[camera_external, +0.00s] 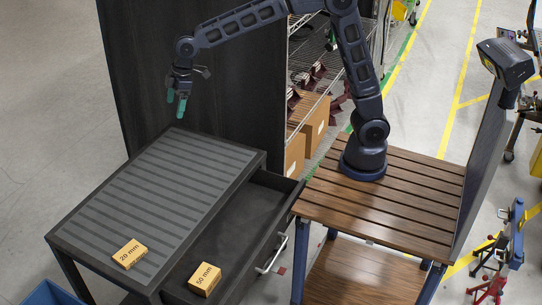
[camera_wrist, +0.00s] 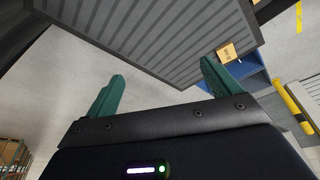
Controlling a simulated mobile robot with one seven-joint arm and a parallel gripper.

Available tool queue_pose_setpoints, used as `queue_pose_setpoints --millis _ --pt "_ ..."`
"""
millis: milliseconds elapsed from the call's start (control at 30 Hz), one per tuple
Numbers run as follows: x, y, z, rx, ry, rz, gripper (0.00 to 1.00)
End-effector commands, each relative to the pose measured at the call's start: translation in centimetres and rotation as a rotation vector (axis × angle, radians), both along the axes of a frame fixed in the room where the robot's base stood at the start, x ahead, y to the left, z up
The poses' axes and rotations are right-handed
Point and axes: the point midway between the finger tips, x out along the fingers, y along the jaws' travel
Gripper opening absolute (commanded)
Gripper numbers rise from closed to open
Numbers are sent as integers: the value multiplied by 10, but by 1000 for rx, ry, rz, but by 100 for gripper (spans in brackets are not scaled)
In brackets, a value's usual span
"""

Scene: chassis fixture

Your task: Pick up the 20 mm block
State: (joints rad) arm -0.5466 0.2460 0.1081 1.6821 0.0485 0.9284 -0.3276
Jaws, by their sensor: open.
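The 20 mm block (camera_external: 130,254) is a small tan box with "20 mm" printed on top. It lies on the ribbed dark tabletop (camera_external: 165,185), near its front left corner. In the wrist view the block (camera_wrist: 227,53) shows small, beyond the right fingertip. My gripper (camera_external: 178,100) is above the far end of the tabletop, well apart from the block. In the wrist view its two green fingers (camera_wrist: 160,85) are spread with nothing between them.
A similar tan block marked "50 mm" (camera_external: 205,279) lies in the open drawer (camera_external: 240,212) right of the tabletop. A tall dark panel (camera_external: 190,70) stands behind my gripper. A blue bin (camera_external: 50,294) is at the bottom left. Most of the tabletop is bare.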

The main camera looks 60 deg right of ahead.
Motion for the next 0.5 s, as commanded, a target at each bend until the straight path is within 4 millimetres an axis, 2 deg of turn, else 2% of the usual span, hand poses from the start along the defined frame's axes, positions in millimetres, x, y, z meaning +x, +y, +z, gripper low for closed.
queue_pose_setpoints --millis 33,100,500 --pt "3 17 -8 -1 3 23 89" --pt "6 39 -18 -1 4 54 89" --pt "11 164 -83 1 8 223 89"
